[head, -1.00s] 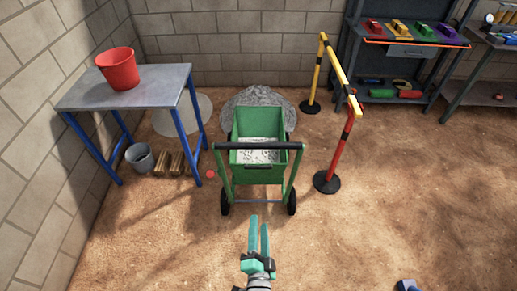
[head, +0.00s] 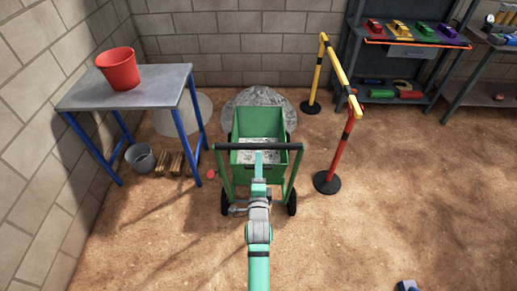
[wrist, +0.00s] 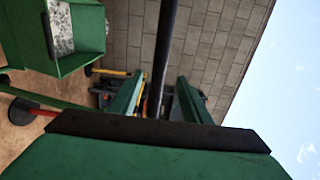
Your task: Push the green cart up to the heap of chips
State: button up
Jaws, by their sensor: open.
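The green cart (head: 257,173) stands upright with grey-white chips in its tray. Its black handle bar (head: 228,146) faces me. The grey heap of chips (head: 275,97) lies just behind the cart; the cart hides its near side, so I cannot tell whether they touch. My gripper (head: 259,156) is at the middle of the handle, over the tray in the picture. In the wrist view my open gripper (wrist: 157,98) has the handle bar (wrist: 167,40) running between its two fingers, and part of the cart (wrist: 85,30) shows at upper left.
A blue-legged table (head: 150,85) with a red bucket (head: 119,70) stands left. A grey bucket (head: 141,158) is under it. A yellow-red barrier (head: 345,80) stands close on the cart's right. A block wall (head: 230,45) rises behind the heap. Shelves (head: 405,75) stand at back right.

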aim_at(259, 149)
jog(key=w, duration=0.9)
jog(key=shift+w, duration=0.15)
jog(key=shift+c, duration=0.6)
grip_shut()
jog(key=shift+d, duration=0.1)
dwell(0.4)
